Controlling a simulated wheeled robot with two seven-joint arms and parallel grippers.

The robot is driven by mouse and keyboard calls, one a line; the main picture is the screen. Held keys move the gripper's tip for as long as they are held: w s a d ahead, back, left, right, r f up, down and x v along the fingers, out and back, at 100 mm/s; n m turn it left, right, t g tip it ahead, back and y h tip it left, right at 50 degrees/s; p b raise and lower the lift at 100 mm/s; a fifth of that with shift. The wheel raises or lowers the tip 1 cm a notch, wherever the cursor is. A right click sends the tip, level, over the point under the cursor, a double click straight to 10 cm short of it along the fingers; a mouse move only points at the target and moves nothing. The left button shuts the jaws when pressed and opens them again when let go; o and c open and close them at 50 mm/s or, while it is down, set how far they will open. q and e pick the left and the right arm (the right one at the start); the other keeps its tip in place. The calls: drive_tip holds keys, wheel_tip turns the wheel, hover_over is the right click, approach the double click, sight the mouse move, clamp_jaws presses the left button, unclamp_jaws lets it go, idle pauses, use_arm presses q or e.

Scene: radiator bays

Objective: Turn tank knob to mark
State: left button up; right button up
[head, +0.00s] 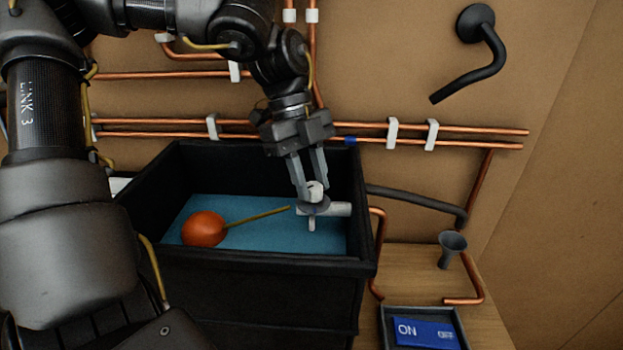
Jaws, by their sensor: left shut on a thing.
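A black open tank (366,215) holds blue water (270,235). An orange float ball (204,229) sits in it on a brass rod (258,216) that runs right toward a light grey valve (334,209). The valve's knob (315,187) is at the top of the valve. My left gripper (314,188) reaches down from above and is shut on the knob, its fingers on either side. The fingers hide part of the knob, and I cannot make out a mark. My right gripper is not in view.
Copper pipes (470,137) with white clips run along the brown wall behind the tank. A black bent pipe (482,50) juts from the wall at upper right. A grey funnel (453,245) and a tray with a blue ON card (425,333) are on the wooden surface right of the tank.

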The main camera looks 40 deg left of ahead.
use_arm(q)
drive_tip(key=n+t+b, duration=0.1)
drive_tip(key=n+b, duration=0.2)
drive_tip(key=b, duration=0.1)
drive_tip(key=n+t+b, duration=0.1)
drive_tip(key=n+b, duration=0.2)
drive_tip(key=b, duration=0.2)
drive_tip(key=n+t+b, duration=0.1)
drive_tip(key=n+b, duration=0.2)
drive_tip(key=b, duration=0.1)
drive_tip(key=shift+s+f+y+b, duration=0.25)
drive_tip(key=shift+y+b, duration=0.05)
drive_tip(key=shift+y, duration=0.1)
drive_tip(key=shift+d+r+n+t+b, duration=0.1)
drive_tip(key=shift+n+t+b, duration=0.4)
drive_tip(key=shift+n+b, duration=0.45)
drive_tip(key=shift+r+n+y+b, duration=0.15)
drive_tip(key=shift+n+y+b, duration=0.15)
drive_tip(key=shift+n+b, duration=0.1)
drive_tip(key=o, duration=1)
drive_tip(key=shift+c, duration=0.2)
